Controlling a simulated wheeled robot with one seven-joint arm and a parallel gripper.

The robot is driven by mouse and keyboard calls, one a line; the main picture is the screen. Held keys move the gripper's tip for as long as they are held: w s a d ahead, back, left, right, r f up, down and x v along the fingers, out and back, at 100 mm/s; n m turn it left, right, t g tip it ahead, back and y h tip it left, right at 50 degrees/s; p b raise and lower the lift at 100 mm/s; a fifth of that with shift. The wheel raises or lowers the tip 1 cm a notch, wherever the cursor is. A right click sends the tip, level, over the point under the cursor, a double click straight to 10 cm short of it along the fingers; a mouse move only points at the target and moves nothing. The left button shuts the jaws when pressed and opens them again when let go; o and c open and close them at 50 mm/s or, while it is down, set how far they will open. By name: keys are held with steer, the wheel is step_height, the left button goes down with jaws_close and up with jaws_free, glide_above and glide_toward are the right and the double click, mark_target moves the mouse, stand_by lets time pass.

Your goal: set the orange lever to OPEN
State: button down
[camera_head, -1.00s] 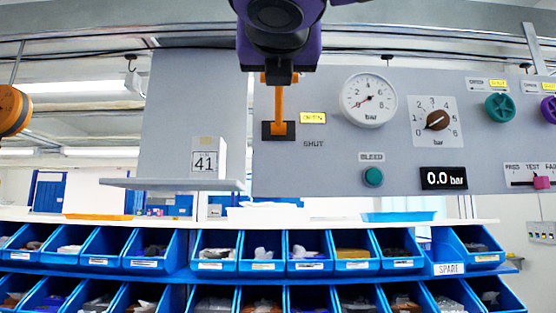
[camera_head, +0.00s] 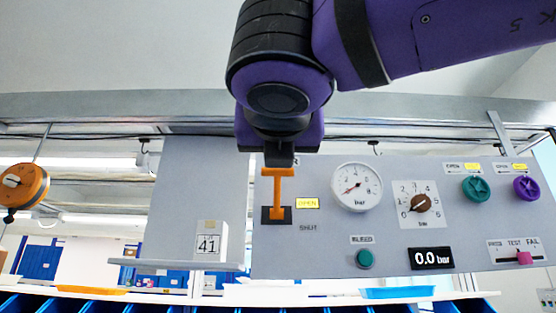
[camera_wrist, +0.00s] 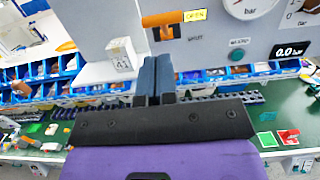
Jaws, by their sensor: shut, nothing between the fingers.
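The orange lever (camera_head: 278,190) rises from a black slotted plate (camera_head: 266,214) on the grey panel, its crossbar at the top. In the wrist view the lever (camera_wrist: 172,18) looks foreshortened, with its bar above the finger line. Beside it the OPEN label (camera_head: 307,203) is lit yellow; the SHUT label (camera_head: 308,227) below is grey. My gripper (camera_head: 280,158) overlaps the top of the lever's bar in the head view. In the wrist view my gripper (camera_wrist: 155,62) is shut and empty, with the fingertips below the lever plate. Contact with the lever cannot be told.
A shelf (camera_head: 175,264) with a box marked 41 (camera_head: 209,243) juts out left of the lever. To the right are a gauge (camera_head: 357,187), a brown knob (camera_head: 421,204) and a green button (camera_head: 364,259). Blue bins (camera_wrist: 70,66) line the bench below.

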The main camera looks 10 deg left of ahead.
steer(key=s, duration=0.3)
steer(key=s+d+r, duration=0.1)
steer(key=shift+s, duration=0.2)
stand_by(0.4)
